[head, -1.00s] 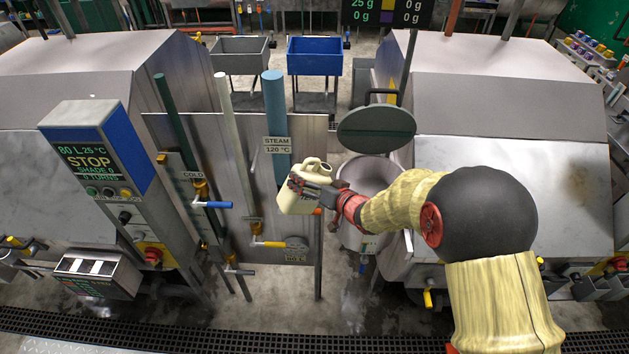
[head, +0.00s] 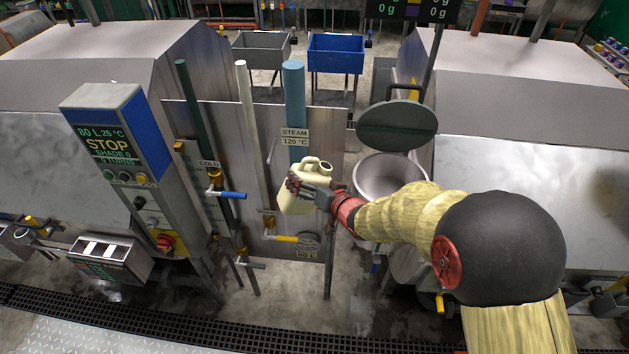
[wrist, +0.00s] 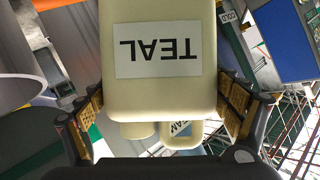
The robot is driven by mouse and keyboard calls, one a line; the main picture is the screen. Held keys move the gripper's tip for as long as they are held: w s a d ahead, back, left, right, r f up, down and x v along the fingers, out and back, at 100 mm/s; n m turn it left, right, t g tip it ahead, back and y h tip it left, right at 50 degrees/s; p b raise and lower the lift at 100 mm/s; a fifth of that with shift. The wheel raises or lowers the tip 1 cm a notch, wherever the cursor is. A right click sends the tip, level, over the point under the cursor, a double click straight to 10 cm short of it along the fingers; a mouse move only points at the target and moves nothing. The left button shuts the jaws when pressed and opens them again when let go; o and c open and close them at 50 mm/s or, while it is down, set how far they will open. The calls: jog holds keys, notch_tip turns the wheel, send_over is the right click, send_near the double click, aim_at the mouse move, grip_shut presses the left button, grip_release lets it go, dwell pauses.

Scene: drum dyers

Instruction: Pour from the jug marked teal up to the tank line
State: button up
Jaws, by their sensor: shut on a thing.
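The cream jug (head: 313,176) is held by my gripper (head: 304,191) in front of the steel panel, just left of the tank. In the wrist view the jug (wrist: 160,95) fills the middle, with a label reading TEAL, upside down in the picture. The gripper's two fingers (wrist: 165,112) press on either side of it. In the head view the jug stands about upright, its mouth and handle at the top. The round steel tank (head: 388,166) is open, its grey lid (head: 396,125) raised behind it. The tank line and any liquid cannot be seen.
A control box (head: 112,150) reading STOP stands at left. Pipes with a blue-handled valve (head: 228,194) and a yellow-handled valve (head: 283,238) stand before the steam panel (head: 296,139). Grey (head: 261,52) and blue (head: 335,55) tubs stand behind. Large steel machines flank both sides.

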jog(key=shift+a+r, duration=0.15)
jog(key=shift+a, duration=0.2)
jog(key=shift+s+a+f+n+b, duration=0.2)
jog(key=shift+f+n+b, duration=0.1)
jog(key=shift+b, duration=0.75)
jog(key=shift+s+a+f+n+h+b, duration=0.2)
jog(key=shift+a+n+h+b, duration=0.15)
jog(key=shift+b, duration=0.9)
jog(key=shift+s+a+f+n+h+b, duration=0.1)
jog(key=shift+a+f+n+h+b, duration=0.15)
jog(key=shift+b, duration=0.95)
jog(key=shift+s+a+f+n+t+h+b, duration=0.2)
jog(key=shift+a+f+n+t+h+b, duration=0.3)
jog(key=shift+b, duration=3)
jog(key=shift+s+a+n+b, duration=0.15)
jog(key=shift+a+n+b, duration=0.2)
jog(key=shift+b, duration=0.8)
